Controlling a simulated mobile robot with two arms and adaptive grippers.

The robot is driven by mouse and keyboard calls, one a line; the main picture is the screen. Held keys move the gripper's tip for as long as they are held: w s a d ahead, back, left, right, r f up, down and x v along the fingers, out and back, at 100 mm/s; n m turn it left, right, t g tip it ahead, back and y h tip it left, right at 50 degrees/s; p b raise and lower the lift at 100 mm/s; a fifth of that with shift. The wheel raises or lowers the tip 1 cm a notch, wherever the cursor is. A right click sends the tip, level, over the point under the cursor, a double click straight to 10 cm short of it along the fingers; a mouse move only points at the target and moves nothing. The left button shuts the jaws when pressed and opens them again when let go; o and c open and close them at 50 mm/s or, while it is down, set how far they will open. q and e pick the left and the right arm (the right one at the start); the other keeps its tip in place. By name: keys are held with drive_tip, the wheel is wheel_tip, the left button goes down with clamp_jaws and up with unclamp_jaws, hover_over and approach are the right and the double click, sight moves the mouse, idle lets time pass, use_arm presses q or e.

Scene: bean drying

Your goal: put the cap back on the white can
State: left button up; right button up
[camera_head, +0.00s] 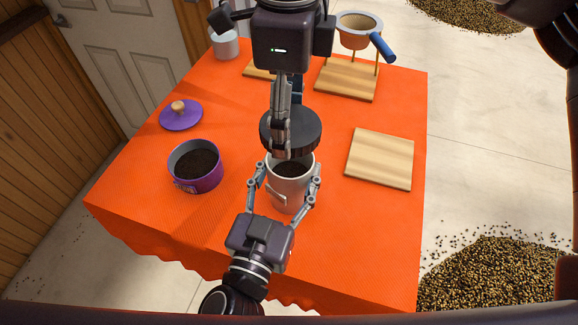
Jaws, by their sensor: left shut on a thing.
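The white can (286,194) stands on the orange-covered table, its open top showing dark contents. My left gripper (285,187) comes from below in the picture, with one finger on each side of the can, shut on it. The black round cap (307,130) is just above and behind the can's opening, apart from a full seat on the rim. My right gripper (281,150) reaches down from the top with its fingers close together at the cap's near edge, shut on the cap. The fingers hide part of the cap and the can's far rim.
A purple tin (197,183) with dark contents stands left of the can, with its purple lid (181,116) behind it. A wooden board (380,159) lies to the right. A dripper stand (346,79) and a white cup (224,46) are at the back. The table's front right is clear.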

sight(290, 180)
drive_tip(key=shift+f, duration=2.3)
drive_tip(key=shift+f, duration=0.1)
drive_tip(key=shift+f, duration=0.75)
drive_tip(key=shift+f, duration=0.6)
drive_tip(key=m, duration=3.4)
drive_tip(key=shift+d, duration=0.25)
